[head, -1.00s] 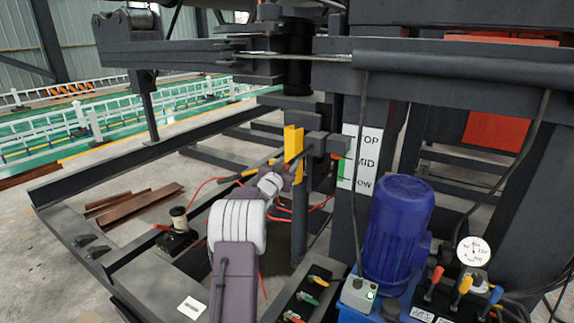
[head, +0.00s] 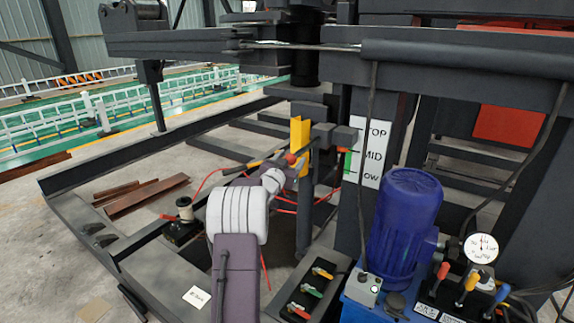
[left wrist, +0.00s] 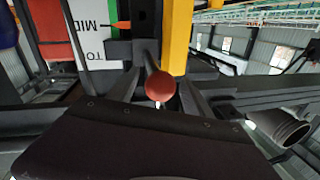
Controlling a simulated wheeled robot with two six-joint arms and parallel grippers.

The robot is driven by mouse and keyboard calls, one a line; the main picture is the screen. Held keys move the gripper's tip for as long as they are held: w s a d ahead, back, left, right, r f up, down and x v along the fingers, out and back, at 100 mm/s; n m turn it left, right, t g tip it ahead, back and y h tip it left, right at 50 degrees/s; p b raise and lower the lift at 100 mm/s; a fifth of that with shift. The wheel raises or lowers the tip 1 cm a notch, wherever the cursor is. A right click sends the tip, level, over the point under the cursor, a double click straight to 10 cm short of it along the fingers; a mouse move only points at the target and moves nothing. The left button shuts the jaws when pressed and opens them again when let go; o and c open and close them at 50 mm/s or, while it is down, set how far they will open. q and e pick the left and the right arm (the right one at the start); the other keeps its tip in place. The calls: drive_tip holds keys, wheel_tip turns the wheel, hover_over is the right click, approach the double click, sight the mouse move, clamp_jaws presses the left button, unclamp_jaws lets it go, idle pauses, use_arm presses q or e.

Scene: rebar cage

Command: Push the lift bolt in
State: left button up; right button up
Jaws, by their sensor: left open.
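The lift bolt shows as a red ball knob (head: 290,158) on a dark bar beside the yellow post (head: 300,135) in the head view. In the left wrist view the red knob (left wrist: 160,86) is near the middle, straight ahead of the gripper. A small orange-red tip (left wrist: 122,25) shows farther back, by the sign. My left gripper (head: 268,160) is open at the knob, on the near side of the yellow post. Whether its fingers touch the knob cannot be told. The bolt's shaft behind the knob is mostly hidden. My right gripper is not in view.
A sign with TOP and MID (head: 370,155) stands right of the post. A blue motor (head: 404,215), a gauge (head: 481,248) and colored levers (head: 467,288) are at the right. Dark frame beams and thin red hoses surround the gripper. Brown steel pieces (head: 140,192) lie on the floor.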

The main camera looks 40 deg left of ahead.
use_arm(q)
drive_tip(key=v, duration=0.5)
drive_tip(key=shift+s, duration=0.25)
